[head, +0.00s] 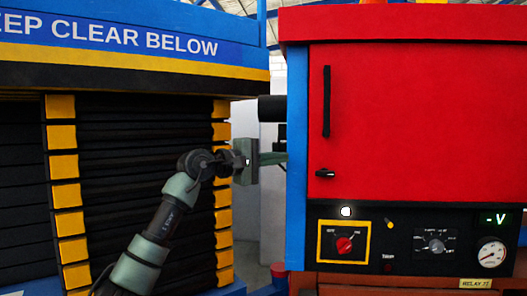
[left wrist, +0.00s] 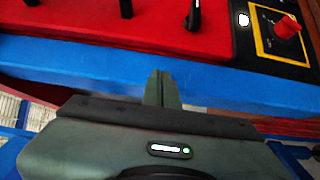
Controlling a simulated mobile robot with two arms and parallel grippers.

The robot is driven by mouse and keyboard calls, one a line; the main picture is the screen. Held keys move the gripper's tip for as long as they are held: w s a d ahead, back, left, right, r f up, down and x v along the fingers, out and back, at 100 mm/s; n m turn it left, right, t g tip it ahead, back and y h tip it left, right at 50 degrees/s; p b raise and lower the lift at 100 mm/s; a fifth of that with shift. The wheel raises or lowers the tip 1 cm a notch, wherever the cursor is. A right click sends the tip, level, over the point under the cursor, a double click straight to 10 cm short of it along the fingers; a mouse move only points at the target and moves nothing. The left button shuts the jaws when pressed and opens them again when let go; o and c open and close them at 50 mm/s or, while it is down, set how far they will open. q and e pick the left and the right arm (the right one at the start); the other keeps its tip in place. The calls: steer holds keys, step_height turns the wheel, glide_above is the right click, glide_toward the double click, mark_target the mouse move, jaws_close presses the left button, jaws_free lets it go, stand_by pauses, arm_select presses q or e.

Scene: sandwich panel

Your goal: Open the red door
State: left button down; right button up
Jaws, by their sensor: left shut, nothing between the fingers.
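The red door (head: 400,120) is closed on the front of the red cabinet. It has a vertical black bar handle (head: 327,102) near its left edge and a small black latch (head: 325,174) below that. In the left wrist view the latch (left wrist: 193,14) and the red face show along the top. My left gripper (head: 273,158) is to the left of the cabinet, at about the latch's height, with its fingers pointing right. Its fingers (left wrist: 162,88) are together and empty, by the blue side edge; I cannot tell if they touch it. My right gripper is not in view.
The cabinet's blue side post (head: 297,150) stands between my left gripper and the door. Below the door is a black panel with a red knob (head: 344,245), a dial and a gauge (head: 491,253). A black slatted rack with yellow blocks (head: 222,220) stands at left.

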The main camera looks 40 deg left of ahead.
arm_select(q)
steer(key=w+d+p, duration=0.1)
steer(key=w+d, duration=0.2)
steer(key=shift+w+d, duration=0.15)
steer(key=shift+d, duration=0.25)
steer(key=shift+w+p, duration=0.1)
steer(key=shift+p, duration=0.25)
